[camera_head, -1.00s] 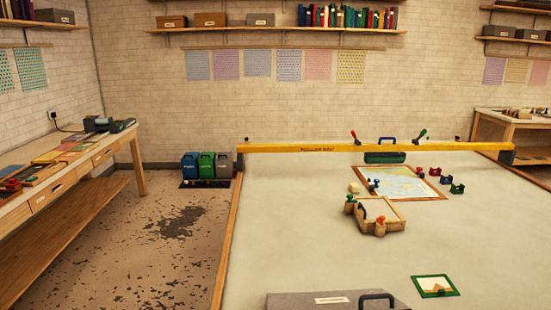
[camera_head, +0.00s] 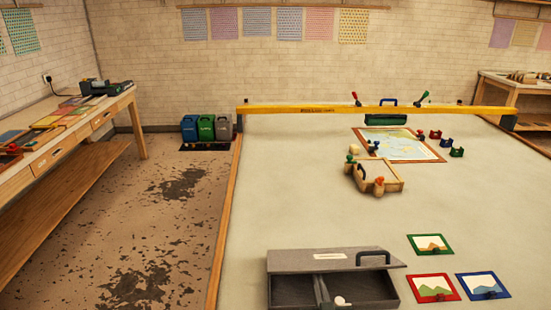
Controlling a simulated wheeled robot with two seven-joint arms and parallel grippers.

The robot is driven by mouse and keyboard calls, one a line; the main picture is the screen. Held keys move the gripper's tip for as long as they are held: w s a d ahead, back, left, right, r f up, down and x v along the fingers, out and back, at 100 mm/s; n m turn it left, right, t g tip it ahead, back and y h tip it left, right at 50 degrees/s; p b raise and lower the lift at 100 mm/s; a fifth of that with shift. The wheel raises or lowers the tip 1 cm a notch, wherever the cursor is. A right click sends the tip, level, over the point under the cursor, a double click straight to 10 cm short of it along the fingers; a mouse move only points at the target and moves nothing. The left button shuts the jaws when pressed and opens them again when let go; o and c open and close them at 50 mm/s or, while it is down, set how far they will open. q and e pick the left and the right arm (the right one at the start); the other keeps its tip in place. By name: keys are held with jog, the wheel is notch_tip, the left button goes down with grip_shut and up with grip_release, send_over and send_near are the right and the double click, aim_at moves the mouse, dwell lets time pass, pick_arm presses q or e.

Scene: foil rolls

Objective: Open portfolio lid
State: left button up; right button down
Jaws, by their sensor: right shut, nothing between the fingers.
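The grey portfolio (camera_head: 282,291) lies at the near edge of the table, cut off by the bottom of the head view. Its lid (camera_head: 300,259) is a grey slab with a white label (camera_head: 330,256) and a dark handle (camera_head: 373,257) at its right. A dark hollow shows below the lid's near edge, with a grey strip across it and a small pale round thing (camera_head: 341,301) in it. How far the lid is raised, I cannot tell. Neither of my grippers can be made out in this view.
Three framed picture cards in green (camera_head: 430,245), red (camera_head: 433,288) and blue (camera_head: 482,286) lie to the right of the portfolio. A wooden tray (camera_head: 385,185) and a framed map (camera_head: 405,144) lie farther back. The table between is clear.

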aim_at(312, 259)
jog(key=shift+w, duration=1.25)
jog(key=shift+w+b, duration=0.35)
jog(key=shift+w, duration=0.8)
jog(key=shift+w+a+b, duration=0.15)
jog(key=shift+w+b, duration=0.65)
jog(key=shift+w, duration=2.15)
jog(key=shift+w, duration=0.15)
